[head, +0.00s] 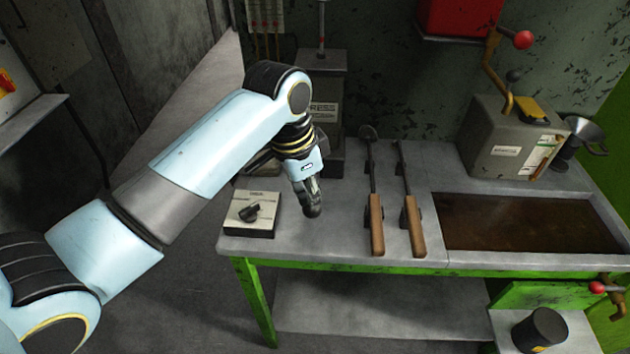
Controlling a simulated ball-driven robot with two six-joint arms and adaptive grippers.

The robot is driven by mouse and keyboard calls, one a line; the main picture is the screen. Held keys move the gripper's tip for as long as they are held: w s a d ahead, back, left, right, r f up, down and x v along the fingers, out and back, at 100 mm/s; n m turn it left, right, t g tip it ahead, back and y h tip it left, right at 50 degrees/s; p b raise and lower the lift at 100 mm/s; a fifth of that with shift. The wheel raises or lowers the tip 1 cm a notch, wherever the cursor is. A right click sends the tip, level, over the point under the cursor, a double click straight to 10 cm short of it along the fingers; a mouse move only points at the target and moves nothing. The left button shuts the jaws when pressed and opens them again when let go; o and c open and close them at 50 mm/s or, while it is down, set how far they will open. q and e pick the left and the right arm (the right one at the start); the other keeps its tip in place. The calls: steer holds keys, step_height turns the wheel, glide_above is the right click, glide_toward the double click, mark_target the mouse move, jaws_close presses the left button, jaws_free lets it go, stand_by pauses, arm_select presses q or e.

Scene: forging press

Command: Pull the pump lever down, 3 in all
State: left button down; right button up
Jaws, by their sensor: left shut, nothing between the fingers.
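Another red-knobbed handle (600,287) shows at the lower right edge. I cannot tell for sure which is the pump lever. My left gripper (312,211) is shut and empty, pointing down just over the bench top, right of a control box with a black knob (250,211). It is well apart from both handles. My right gripper is out of view.
Two wooden-handled tools (376,222) lie on the bench (340,240). A tank of brown liquid (530,225) is sunk in its right side. A press unit (325,85) stands behind my left forearm, partly hidden. A red box (458,17) hangs on the wall.

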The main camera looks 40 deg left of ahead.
mark_target(309, 207)
arm_select(q)
steer(key=shift+s+d+f+b, duration=0.15)
steer(key=shift+f+b, duration=0.1)
steer(key=shift+f, duration=0.7)
steer(key=shift+s+f+b, duration=0.15)
steer(key=shift+f+b, duration=0.1)
steer(key=shift+f, duration=0.65)
steer(key=shift+s+d+f+b, duration=0.1)
steer(key=shift+f+b, duration=0.4)
steer(key=shift+f, duration=0.85)
steer(key=r+p, duration=0.3)
steer(key=w+r+p, duration=0.1)
steer(key=r, duration=0.1)
steer(key=shift+a+r+p, duration=0.2)
steer(key=shift+a+p, duration=0.1)
steer(key=shift+w+a+r, duration=0.1)
steer(key=shift+w+r, duration=0.05)
steer(key=shift+r, duration=0.75)
steer(key=shift+w+a+r, duration=0.1)
steer(key=shift+r, duration=0.85)
steer(key=shift+w+a+r, duration=0.1)
steer(key=shift+w+r, duration=0.05)
steer(key=shift+r, duration=0.75)
